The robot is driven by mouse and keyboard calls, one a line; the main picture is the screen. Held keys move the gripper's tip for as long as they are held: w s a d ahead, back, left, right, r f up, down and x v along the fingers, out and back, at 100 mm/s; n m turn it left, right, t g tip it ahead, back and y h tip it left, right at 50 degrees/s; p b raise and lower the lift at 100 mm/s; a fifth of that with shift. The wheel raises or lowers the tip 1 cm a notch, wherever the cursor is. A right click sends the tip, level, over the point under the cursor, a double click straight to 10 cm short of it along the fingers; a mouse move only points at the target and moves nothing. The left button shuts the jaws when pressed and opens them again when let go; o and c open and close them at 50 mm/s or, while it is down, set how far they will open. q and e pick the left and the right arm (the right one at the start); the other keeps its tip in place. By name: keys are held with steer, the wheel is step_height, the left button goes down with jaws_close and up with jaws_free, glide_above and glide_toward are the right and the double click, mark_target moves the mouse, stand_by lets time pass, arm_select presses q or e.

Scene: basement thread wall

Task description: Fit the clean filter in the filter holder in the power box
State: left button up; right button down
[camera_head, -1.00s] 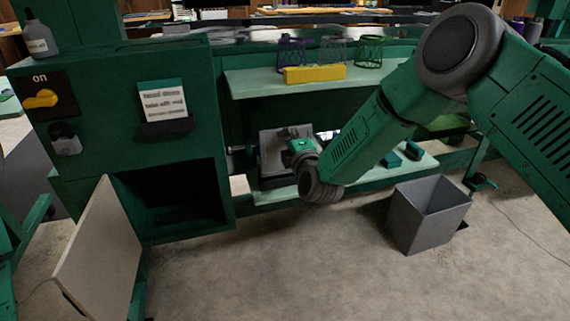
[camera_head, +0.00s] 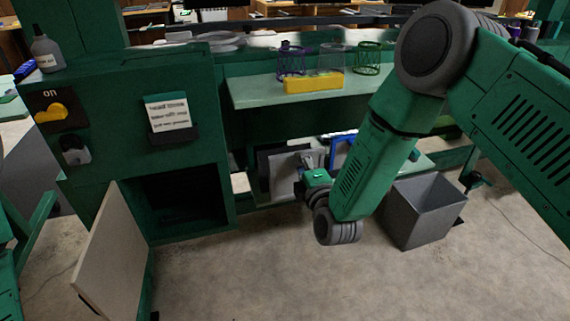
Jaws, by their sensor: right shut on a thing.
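The power box (camera_head: 95,130) is the tall green cabinet at the left. Its lower compartment (camera_head: 182,196) is open and dark inside, so a filter holder cannot be made out. Its pale door (camera_head: 117,240) hangs open to the left. My right gripper (camera_head: 306,163) is shut on a pale grey, flat filter-like panel (camera_head: 281,178), held upright at the lower shelf's left part. I cannot tell whether this panel is the clean filter. A blue-framed panel (camera_head: 341,152) stands just right of it, partly hidden by my right arm. My left gripper is not in view.
The upper shelf (camera_head: 250,93) holds a yellow block (camera_head: 314,82) and wire baskets (camera_head: 367,60). A grey bin (camera_head: 425,212) stands on the floor at the right. A yellow switch (camera_head: 51,113) marked "on" and a note (camera_head: 168,113) are on the box. The floor in front is clear.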

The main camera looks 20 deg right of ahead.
steer(key=s+p, duration=0.2)
steer(key=s, duration=0.4)
steer(key=shift+s, duration=0.2)
steer(key=shift+d, duration=0.2)
stand_by(0.9)
